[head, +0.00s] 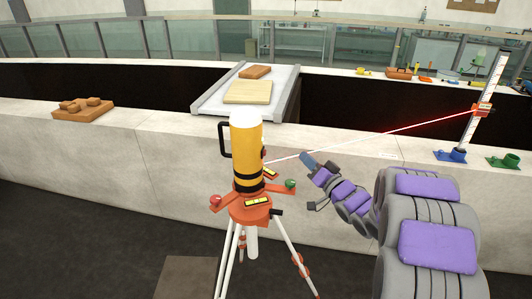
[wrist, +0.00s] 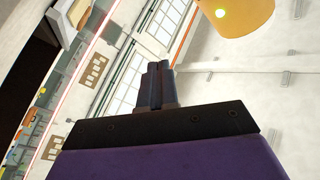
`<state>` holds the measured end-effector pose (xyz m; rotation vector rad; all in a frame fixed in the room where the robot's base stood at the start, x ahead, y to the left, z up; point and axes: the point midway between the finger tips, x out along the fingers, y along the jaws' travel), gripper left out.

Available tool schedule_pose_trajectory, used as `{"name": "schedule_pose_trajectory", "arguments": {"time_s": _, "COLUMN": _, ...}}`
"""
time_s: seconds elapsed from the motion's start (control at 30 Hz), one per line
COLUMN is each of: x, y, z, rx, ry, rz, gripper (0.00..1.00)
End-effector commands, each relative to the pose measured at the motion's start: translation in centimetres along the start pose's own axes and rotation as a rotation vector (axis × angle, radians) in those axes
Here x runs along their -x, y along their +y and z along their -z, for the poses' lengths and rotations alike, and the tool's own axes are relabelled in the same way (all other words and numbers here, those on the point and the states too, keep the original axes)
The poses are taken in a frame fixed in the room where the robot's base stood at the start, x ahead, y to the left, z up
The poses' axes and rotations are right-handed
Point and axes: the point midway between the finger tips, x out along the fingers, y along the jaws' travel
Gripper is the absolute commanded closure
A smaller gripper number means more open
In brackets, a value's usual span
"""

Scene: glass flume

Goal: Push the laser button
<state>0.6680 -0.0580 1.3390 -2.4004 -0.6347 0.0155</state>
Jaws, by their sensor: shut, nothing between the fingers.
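The laser level (head: 246,150) stands upright on a tripod (head: 236,245), with a yellow body, black bands and a black handle. Its orange base has a red knob (head: 214,200) on the left and a green knob (head: 291,184) on the right; no label shows which is the laser button. A red beam (head: 390,135) runs from the laser to the right. My gripper (head: 308,161) is shut and empty, to the right of the laser and apart from it. In the wrist view the shut fingers (wrist: 155,84) sit below the yellow body (wrist: 236,14), which shows a bright spot.
A pale flume wall (head: 330,185) runs behind the tripod. A red target (head: 482,109) on a white staff stands at right, beside blue (head: 450,155) and green (head: 503,161) fittings. A board (head: 248,92) lies on a bridge behind.

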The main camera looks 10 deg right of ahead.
Motion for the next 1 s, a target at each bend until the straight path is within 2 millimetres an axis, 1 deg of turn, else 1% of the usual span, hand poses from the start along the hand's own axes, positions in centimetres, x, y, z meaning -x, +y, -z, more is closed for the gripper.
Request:
{"name": "schedule_pose_trajectory", "arguments": {"time_s": 0.27, "x": -0.5, "y": -0.3, "z": -0.6, "rx": 0.001, "ry": -0.002, "rz": -0.001, "gripper": 1.00}}
{"name": "schedule_pose_trajectory", "arguments": {"time_s": 0.7, "x": -4.3, "y": -3.0, "z": -3.5, "rx": 0.001, "ry": -0.003, "rz": 0.001, "gripper": 1.00}}
{"name": "schedule_pose_trajectory", "arguments": {"time_s": 0.83, "x": -5.3, "y": -3.9, "z": -3.9, "rx": 0.000, "ry": -0.002, "rz": 0.000, "gripper": 1.00}}
{"name": "schedule_pose_trajectory", "arguments": {"time_s": 1.0, "x": -6.0, "y": -4.3, "z": -4.3, "rx": -0.001, "ry": 0.000, "rz": -0.001, "gripper": 1.00}}
